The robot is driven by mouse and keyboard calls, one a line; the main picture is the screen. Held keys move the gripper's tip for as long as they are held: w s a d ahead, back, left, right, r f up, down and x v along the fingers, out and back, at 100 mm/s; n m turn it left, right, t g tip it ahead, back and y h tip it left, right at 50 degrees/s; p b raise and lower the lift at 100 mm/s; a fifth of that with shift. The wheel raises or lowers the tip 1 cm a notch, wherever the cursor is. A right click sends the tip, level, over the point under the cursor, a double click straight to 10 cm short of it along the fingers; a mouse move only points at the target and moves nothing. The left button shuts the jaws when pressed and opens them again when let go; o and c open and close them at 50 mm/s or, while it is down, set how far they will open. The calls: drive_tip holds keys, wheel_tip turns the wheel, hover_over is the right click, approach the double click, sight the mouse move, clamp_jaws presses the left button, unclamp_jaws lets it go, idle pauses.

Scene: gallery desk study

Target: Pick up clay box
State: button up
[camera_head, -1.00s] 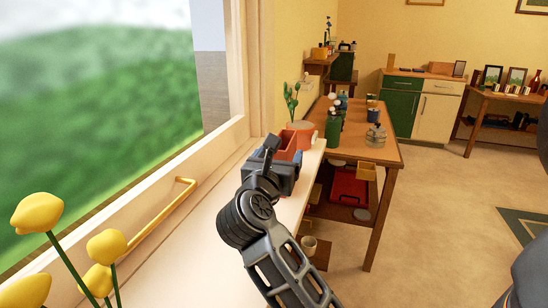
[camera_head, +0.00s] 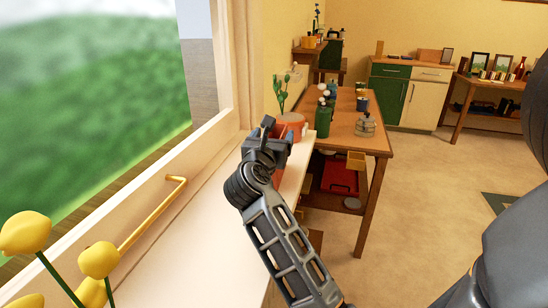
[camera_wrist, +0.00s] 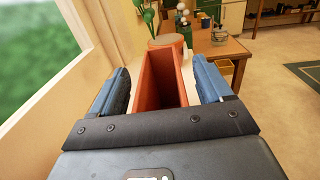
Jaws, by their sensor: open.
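The clay box (camera_wrist: 160,85) is an open-topped, reddish-orange box on the white windowsill. In the wrist view it lies between the two blue-padded fingers of my gripper (camera_wrist: 162,92), with a visible gap to the right finger and a smaller one to the left. My gripper is open around it. In the head view my gripper (camera_head: 268,140) is at the far end of the sill, and its body hides most of the box. I cannot tell how far down the fingers reach along the box.
A plant in a terracotta pot (camera_head: 291,124) stands just beyond the box. The window frame (camera_head: 205,135) runs close on the left. A wooden table (camera_head: 345,128) with jars is to the right. Yellow flowers (camera_head: 99,260) stand in the near left. The near sill (camera_head: 190,240) is clear.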

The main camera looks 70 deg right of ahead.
drive_tip(key=shift+c, duration=0.4)
clamp_jaws()
idle(0.4)
